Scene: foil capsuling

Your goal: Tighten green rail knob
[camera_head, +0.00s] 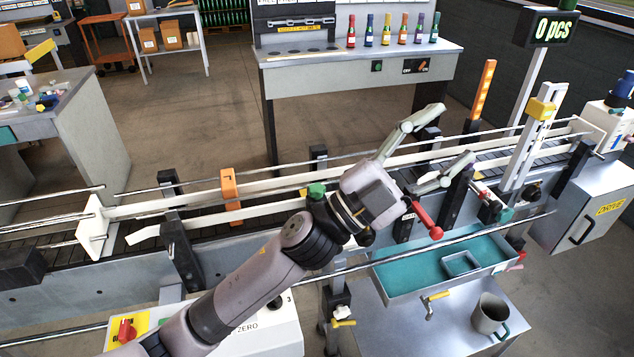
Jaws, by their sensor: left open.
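My left gripper (453,136) is open and empty. Its two pale fingers are spread wide above the conveyor, pointing up and right. A green knob (316,190) shows right beside my left wrist, behind the open fingers; its lower part is hidden by my arm. Another small green piece (506,215) shows on the near side of the conveyor, right of the fingers, near a dark clamp with a red end. I cannot tell from this view which of the two is the rail knob. Neither is between the fingers. My right gripper is not in view.
The conveyor guide rails (270,185) run across the view. A red handle (425,220) is close below my gripper. A teal-lined tray (410,282) and a grey mug (489,314) are at lower right. An orange post (482,90) stands beyond the fingers.

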